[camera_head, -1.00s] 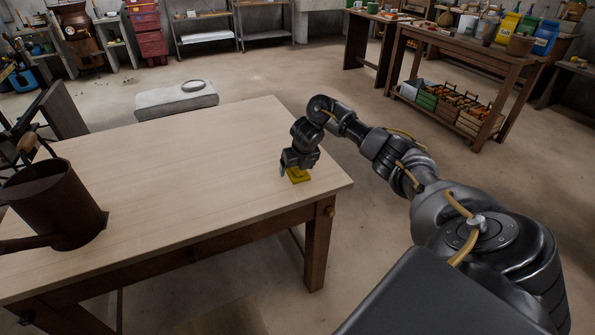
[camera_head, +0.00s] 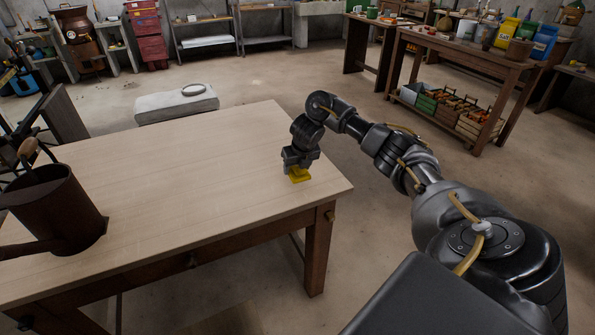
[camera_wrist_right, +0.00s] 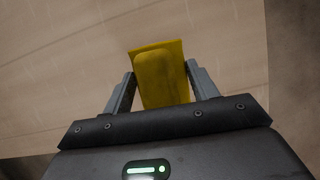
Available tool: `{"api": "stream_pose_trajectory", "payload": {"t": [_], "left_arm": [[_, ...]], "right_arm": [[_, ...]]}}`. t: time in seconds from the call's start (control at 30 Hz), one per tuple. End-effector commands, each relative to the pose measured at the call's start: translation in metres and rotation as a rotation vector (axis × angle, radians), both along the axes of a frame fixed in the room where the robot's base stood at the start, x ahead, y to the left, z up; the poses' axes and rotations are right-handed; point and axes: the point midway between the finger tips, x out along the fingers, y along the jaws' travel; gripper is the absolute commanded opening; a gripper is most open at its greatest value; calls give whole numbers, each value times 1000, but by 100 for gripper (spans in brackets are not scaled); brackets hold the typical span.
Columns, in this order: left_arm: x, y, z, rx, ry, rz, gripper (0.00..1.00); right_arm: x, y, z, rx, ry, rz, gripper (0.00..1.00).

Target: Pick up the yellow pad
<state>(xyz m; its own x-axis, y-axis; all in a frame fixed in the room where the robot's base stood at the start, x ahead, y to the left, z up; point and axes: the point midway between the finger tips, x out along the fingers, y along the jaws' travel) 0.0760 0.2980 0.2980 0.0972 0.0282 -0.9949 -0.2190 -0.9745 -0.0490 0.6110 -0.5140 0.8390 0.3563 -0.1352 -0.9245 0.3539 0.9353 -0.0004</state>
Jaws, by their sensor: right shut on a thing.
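The yellow pad (camera_head: 299,175) is at the right end of the wooden table (camera_head: 190,170), near its edge. In the right wrist view the pad (camera_wrist_right: 160,72) is a yellow block on a flat yellow base, between the two fingers. My right gripper (camera_head: 296,170) points down over the pad and is shut on it; the fingers also show in the right wrist view (camera_wrist_right: 161,90). I cannot tell whether the pad touches the tabletop. My left gripper is not in view.
A brown watering can (camera_head: 55,210) stands at the left end of the table. The middle of the tabletop is clear. A grey slab (camera_head: 177,104) lies on the floor behind the table. A workbench (camera_head: 460,62) with crates stands at the back right.

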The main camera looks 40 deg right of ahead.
Motion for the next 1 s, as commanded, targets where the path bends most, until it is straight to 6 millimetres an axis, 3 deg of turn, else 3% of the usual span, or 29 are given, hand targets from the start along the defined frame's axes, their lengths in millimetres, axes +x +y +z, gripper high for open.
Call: {"api": "stream_pose_trajectory", "payload": {"t": [0.03, 0.3, 0.43, 0.63, 1.0], "left_arm": [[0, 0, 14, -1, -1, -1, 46], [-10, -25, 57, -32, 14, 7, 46], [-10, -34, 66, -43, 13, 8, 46], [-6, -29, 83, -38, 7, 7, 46], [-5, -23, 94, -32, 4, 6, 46]], "right_arm": [[-1, 1, 20, -4, -5, 3, 35], [-33, 35, 75, -3, -5, 6, 35], [-52, 54, 82, -2, -1, 7, 35], [-75, 80, 97, -1, -3, 5, 35], [-95, 101, 105, 1, -1, 0, 35]]}}
